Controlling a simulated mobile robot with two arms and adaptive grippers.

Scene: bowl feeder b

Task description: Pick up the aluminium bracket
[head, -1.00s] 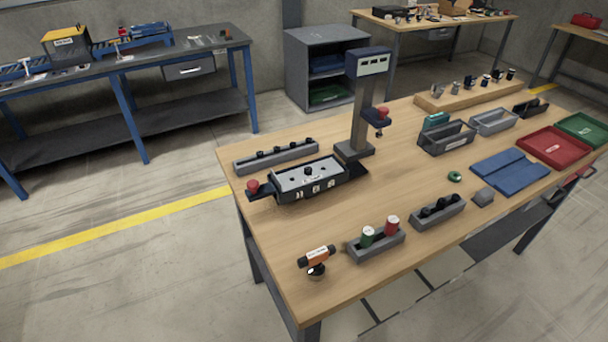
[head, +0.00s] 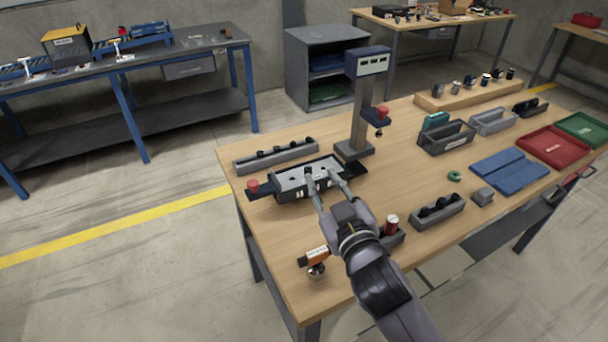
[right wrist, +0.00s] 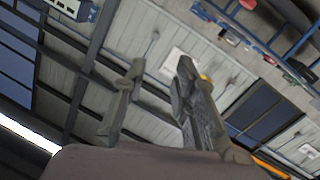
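I cannot single out the aluminium bracket for certain. A small grey metal-looking piece (head: 482,197) lies on the wooden table, in front of the blue mat. A black fixture with a pale grey top plate (head: 290,181) stands on the left of the table. My right gripper (head: 322,172) reaches in from the front, its fingers spread and overlapping the fixture in the head view; contact cannot be told. In the right wrist view the open fingers (right wrist: 160,68) have nothing between them, and no bracket is seen. My left gripper is not in view.
A column stand (head: 360,110) rises behind the fixture. An orange-and-black tool (head: 314,256) stands at the front edge. A grey holder (head: 437,211) with black parts sits right of my arm. A green ring (head: 454,176), blue mat (head: 510,173) and red tray (head: 552,147) lie farther right.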

